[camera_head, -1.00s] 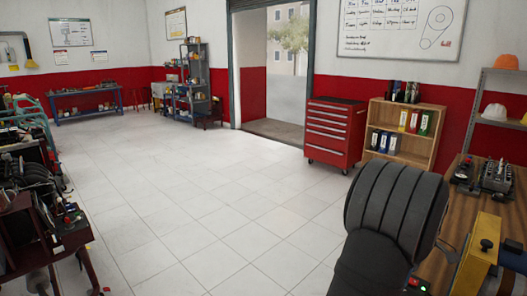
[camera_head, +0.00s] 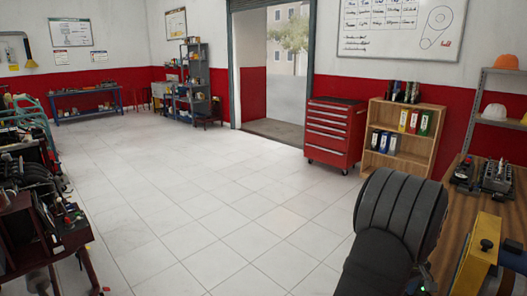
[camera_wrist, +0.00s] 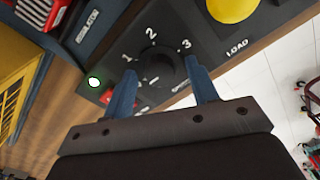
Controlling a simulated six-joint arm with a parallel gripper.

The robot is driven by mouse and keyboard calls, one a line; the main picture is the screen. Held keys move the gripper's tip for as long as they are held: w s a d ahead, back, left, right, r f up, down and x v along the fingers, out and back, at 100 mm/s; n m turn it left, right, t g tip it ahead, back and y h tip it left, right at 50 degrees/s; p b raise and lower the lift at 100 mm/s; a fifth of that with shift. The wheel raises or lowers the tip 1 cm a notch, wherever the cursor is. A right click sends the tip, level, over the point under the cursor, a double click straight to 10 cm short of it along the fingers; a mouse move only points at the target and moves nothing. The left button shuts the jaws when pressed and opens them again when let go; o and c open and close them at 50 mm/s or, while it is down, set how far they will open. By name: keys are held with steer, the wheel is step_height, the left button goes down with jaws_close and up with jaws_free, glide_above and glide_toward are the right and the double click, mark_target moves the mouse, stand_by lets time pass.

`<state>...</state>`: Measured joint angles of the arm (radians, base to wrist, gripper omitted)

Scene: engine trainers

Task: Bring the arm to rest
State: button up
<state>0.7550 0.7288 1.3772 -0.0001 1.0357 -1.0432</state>
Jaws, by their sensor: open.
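My gripper (camera_wrist: 163,93) shows in the wrist view, with two blue fingers apart and nothing between them that I can see gripped. The fingers reach over a dark control panel (camera_wrist: 225,52). A black rotary knob (camera_wrist: 156,66) with marks 1, 2 and 3 around it lies beyond and between the fingertips. I cannot tell whether the fingers touch it. In the head view my dark, ribbed arm (camera_head: 398,215) stands at the lower right, beside the wooden bench (camera_head: 437,260). The gripper itself is hidden there.
A red tool cabinet (camera_head: 334,134) and wooden shelf (camera_head: 405,143) stand beyond. The tiled floor (camera_head: 200,200) is clear.

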steer(key=m, duration=0.5)
steer(key=shift+m, duration=0.4)
steer(key=m, duration=0.6)
steer(key=o, duration=0.5)
steer(key=shift+d+r, duration=0.1)
steer(key=shift+r, duration=0.3)
steer(key=o, duration=0.5)
steer(key=r+t, duration=0.1)
steer(key=r, duration=0.4)
steer(key=d+r+t+h, duration=0.1)
steer(key=r, duration=0.4)
steer(key=r+t+h, duration=0.1)
steer(key=r, duration=0.4)
steer(key=shift+d+r, duration=0.25)
steer(key=shift+d, duration=0.15)
steer(key=shift+o, duration=0.2)
steer(key=x, duration=0.9)
steer(key=shift+w+d+f, duration=0.2)
steer(key=shift+w+d, duration=0.05)
steer(key=shift+r, duration=0.1)
